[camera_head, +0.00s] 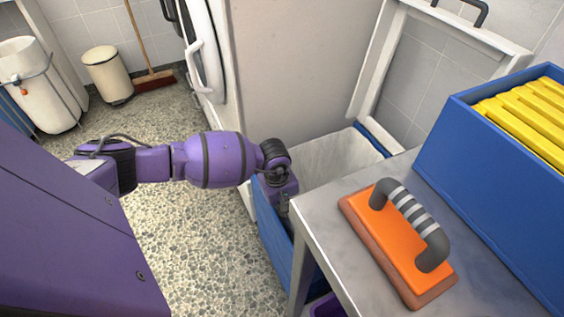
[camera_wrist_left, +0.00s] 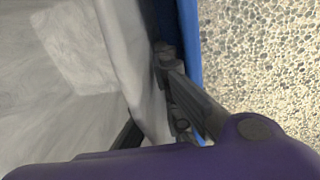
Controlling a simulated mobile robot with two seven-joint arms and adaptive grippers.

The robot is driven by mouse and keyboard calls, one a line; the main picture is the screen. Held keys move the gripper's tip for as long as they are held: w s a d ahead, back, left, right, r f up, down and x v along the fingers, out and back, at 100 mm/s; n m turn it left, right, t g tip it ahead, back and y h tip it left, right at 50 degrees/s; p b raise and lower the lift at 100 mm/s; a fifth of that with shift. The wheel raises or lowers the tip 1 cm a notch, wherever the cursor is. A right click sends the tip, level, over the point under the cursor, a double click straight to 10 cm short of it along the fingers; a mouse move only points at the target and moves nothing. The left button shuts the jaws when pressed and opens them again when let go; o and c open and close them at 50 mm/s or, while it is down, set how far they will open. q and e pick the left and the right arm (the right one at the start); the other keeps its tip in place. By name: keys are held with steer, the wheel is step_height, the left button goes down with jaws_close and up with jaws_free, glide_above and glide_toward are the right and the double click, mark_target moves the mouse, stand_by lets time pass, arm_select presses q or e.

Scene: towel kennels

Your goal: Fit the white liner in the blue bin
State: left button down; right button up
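The blue bin (camera_head: 269,222) stands on the floor beside the metal table, and the white liner (camera_head: 335,160) is inside it. My left gripper (camera_head: 284,203) points down at the bin's near left rim. In the left wrist view its fingers (camera_wrist_left: 153,120) lie on either side of the liner's edge. The liner (camera_wrist_left: 85,55) covers the left side of that view. A dark gap separates its edge from the blue wall (camera_wrist_left: 190,45). The fingertips are partly hidden, so I cannot tell whether they pinch the liner. My right gripper is not in view.
The metal table (camera_head: 335,235) holds an orange block with a striped handle (camera_head: 390,250) and a blue crate (camera_head: 478,170) of yellow pieces. A white appliance (camera_head: 205,50) stands behind my arm. A broom (camera_head: 152,78) and a cream bin (camera_head: 108,75) stand farther back. Pebbled floor lies clear left of the bin.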

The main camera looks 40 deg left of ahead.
arm_select(q)
steer(key=shift+f, duration=0.3)
steer(key=shift+f+b, duration=0.35)
steer(key=shift+b, duration=0.1)
steer(key=shift+d+f, duration=0.1)
steer(key=shift+f, duration=0.1)
steer(key=c, duration=1.9)
jaws_free()
steer(key=shift+o, duration=0.2)
steer(key=shift+s, duration=0.1)
